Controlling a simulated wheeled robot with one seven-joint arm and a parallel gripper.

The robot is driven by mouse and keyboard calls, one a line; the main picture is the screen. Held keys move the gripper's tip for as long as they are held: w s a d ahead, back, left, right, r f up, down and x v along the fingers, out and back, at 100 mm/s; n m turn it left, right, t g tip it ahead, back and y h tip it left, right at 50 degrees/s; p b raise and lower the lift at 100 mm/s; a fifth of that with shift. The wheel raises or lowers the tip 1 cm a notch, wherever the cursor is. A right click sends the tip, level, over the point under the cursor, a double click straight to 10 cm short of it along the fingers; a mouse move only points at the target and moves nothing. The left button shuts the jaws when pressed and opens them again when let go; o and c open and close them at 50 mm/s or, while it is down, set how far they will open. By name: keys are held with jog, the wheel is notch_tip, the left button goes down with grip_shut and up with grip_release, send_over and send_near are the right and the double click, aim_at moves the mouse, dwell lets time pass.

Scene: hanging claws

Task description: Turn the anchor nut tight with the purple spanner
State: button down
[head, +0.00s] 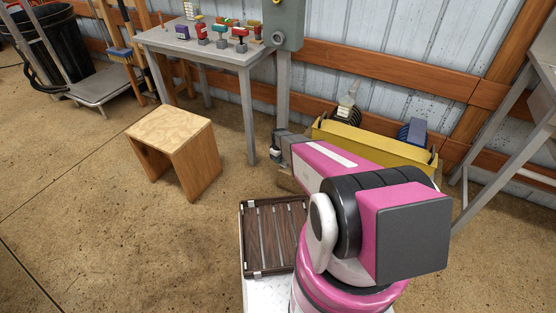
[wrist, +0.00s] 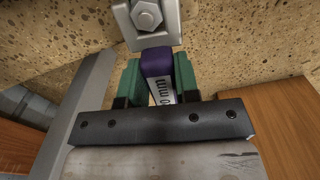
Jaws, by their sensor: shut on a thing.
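My gripper (wrist: 157,80) is shut on the purple spanner (wrist: 158,62), its green fingers on either side of the purple handle. A white label ending in "0 mm" shows between the fingers. Beyond the handle, in the wrist view, is a grey metal piece with the hexagonal anchor nut (wrist: 146,15) on it. In the head view my arm reaches low towards the foot of the grey post (head: 283,95), and the spanner and nut cannot be made out.
A grey table (head: 215,53) with several small tools stands behind, a grey box (head: 290,20) on the post beside it. A wooden stool (head: 170,126) stands left. Open floor is to the left.

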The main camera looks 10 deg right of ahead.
jog(key=shift+s+a+n, duration=0.1)
jog(key=shift+s+n, duration=0.05)
jog(key=shift+n, duration=0.15)
jog(key=shift+w+a, duration=0.15)
jog(key=shift+w, duration=0.05)
jog(key=shift+w+a, duration=1.5)
jog(key=shift+a, duration=0.2)
jog(key=shift+r, duration=0.1)
jog(key=shift+r, duration=2.4)
